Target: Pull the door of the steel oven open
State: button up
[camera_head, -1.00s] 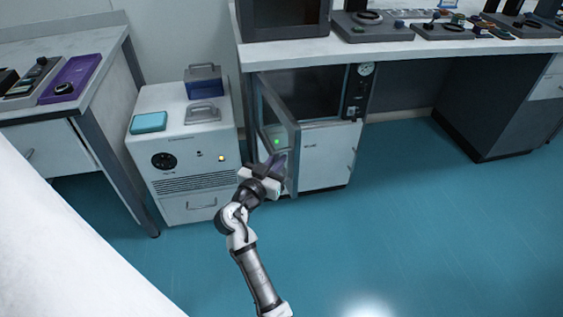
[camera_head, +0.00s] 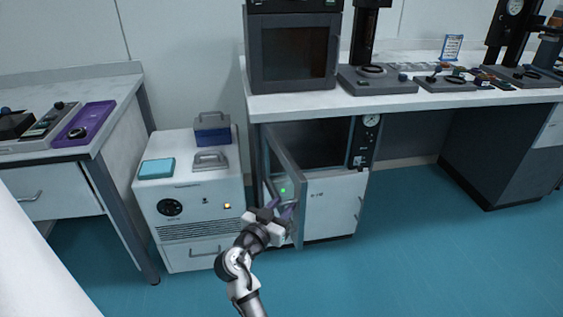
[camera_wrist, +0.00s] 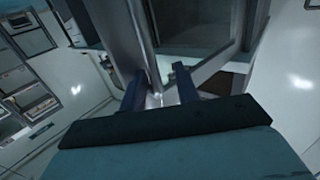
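The steel oven (camera_head: 318,143) sits under the bench at centre, with a dark chamber and a control panel with a round gauge on its right. Its framed glass door (camera_head: 284,168) is hinged at the left and stands well open, swung out towards me. My gripper (camera_head: 279,210) is at the lower outer part of the door. In the wrist view its two dark fingers (camera_wrist: 161,90) are apart, with the lower corner of a metal frame (camera_wrist: 137,42) showing between and beyond them. I cannot tell whether they touch it. No handle is clearly visible.
A white cabinet unit (camera_head: 190,200) with a knob stands close left of the open door, carrying a blue box (camera_head: 212,135) and a teal item (camera_head: 156,168). A dark oven-like box (camera_head: 292,50) stands on the bench above. The blue floor (camera_head: 420,260) at right is clear.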

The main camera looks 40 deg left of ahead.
notch_tip(320, 180, up, 18)
jog(key=p, duration=0.1)
jog(key=shift+r+t+p, duration=0.25)
jog(key=shift+t+p, duration=0.05)
